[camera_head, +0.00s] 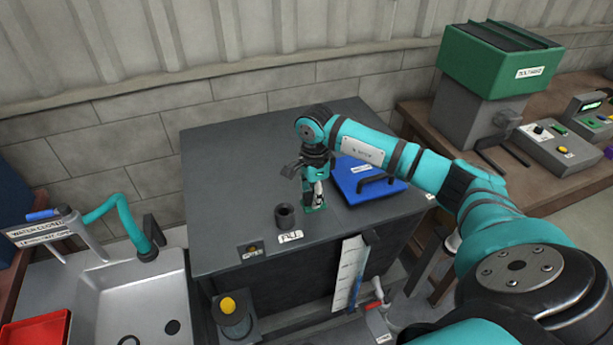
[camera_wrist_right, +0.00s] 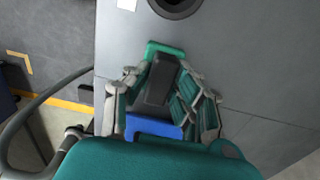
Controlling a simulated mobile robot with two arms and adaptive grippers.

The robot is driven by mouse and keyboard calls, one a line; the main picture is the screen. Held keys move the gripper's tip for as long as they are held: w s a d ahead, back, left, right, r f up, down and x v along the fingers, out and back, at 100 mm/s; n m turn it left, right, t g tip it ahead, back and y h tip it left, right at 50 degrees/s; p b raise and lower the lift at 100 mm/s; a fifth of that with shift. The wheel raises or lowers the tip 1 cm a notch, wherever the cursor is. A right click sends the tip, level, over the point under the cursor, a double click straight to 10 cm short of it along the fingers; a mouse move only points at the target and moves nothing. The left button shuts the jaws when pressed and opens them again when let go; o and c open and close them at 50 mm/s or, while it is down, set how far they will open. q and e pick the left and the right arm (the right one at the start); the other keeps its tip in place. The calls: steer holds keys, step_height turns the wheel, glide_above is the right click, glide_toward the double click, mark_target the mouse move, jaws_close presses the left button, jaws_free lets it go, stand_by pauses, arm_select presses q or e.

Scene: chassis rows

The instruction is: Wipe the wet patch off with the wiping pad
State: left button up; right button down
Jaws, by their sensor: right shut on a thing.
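My right gripper (camera_head: 314,190) is low over the dark grey worktop, left of a blue lidded item. In the right wrist view, its fingers (camera_wrist_right: 165,92) are closed around the dark handle of the wiping pad (camera_wrist_right: 163,48), which has a green base. In the head view, a green edge of the pad (camera_head: 316,209) shows under the fingers at the worktop. I cannot tell whether it presses on the surface. I cannot make out the wet patch in either view. My left gripper is not in view.
The blue item (camera_head: 362,193) with a black handle lies to the right. A sink (camera_head: 135,300) is at the lower left. A green-topped machine (camera_head: 495,65) stands at the back right. The worktop's left part is clear.

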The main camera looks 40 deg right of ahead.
steer(key=r, duration=0.1)
steer(key=s+r+p, duration=0.1)
steer(key=r, duration=0.1)
steer(key=shift+a+r, duration=0.15)
steer(key=shift+a, duration=0.05)
steer(key=shift+r, duration=0.25)
steer(key=shift+w+d+r+p, duration=0.15)
steer(key=shift+w+r+p, duration=0.1)
steer(key=shift+r+p, duration=0.4)
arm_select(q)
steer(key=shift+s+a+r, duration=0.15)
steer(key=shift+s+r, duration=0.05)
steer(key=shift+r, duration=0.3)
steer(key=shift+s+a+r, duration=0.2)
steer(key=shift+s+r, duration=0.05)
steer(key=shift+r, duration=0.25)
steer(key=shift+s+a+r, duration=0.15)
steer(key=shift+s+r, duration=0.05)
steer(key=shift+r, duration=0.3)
arm_select(e)
steer(key=shift+s+r, duration=0.15)
steer(key=shift+r, duration=0.3)
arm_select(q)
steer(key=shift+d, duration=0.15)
arm_select(e)
steer(key=shift+f, duration=0.1)
